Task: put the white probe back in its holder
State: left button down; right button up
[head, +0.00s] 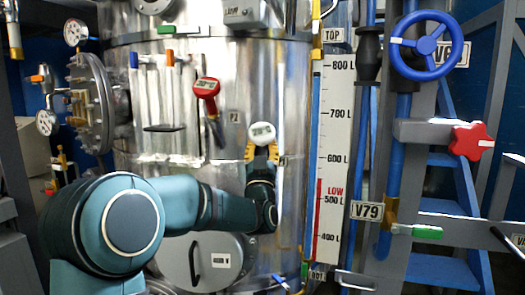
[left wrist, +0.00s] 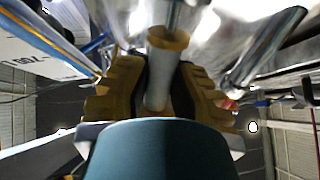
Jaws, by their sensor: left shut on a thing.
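The white probe (head: 262,132) shows its round white head in front of the steel tank, right of centre in the head view. My left gripper (head: 262,152), with yellow-brown fingers, is shut around it just below the head. In the left wrist view the probe's pale cylindrical body (left wrist: 157,80) lies between the two fingers (left wrist: 157,92), with a thin metal stem beyond it. I cannot make out the probe's holder; the gripper and arm hide the tank wall behind. My right gripper is in neither view.
A red probe (head: 207,88) is mounted on the tank (head: 240,60) to the left of the white one. A level scale (head: 335,150) stands to the right, with a blue valve wheel (head: 425,46) and red star knob (head: 470,141) beyond. A round hatch (head: 200,262) is below.

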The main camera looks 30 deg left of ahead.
aim_at(261, 139)
pick_arm(q)
jog(key=shift+s+d+r, duration=0.25)
jog(key=shift+s+r, duration=0.15)
jog(key=shift+r, duration=0.15)
jog(key=shift+s+d+r, duration=0.2)
jog(key=shift+s+r, duration=0.2)
jog(key=shift+r, duration=0.1)
jog(key=shift+r, duration=0.1)
jog(key=shift+s+d+r, duration=0.25)
jog(key=shift+s+r, duration=0.25)
jog(key=shift+r, duration=0.1)
jog(key=shift+s+d+r, duration=0.3)
jog(key=shift+s+r, duration=0.15)
jog(key=shift+r, duration=0.2)
jog(key=shift+s+d+r, duration=0.25)
jog(key=shift+s+r, duration=0.25)
jog(key=shift+r, duration=0.1)
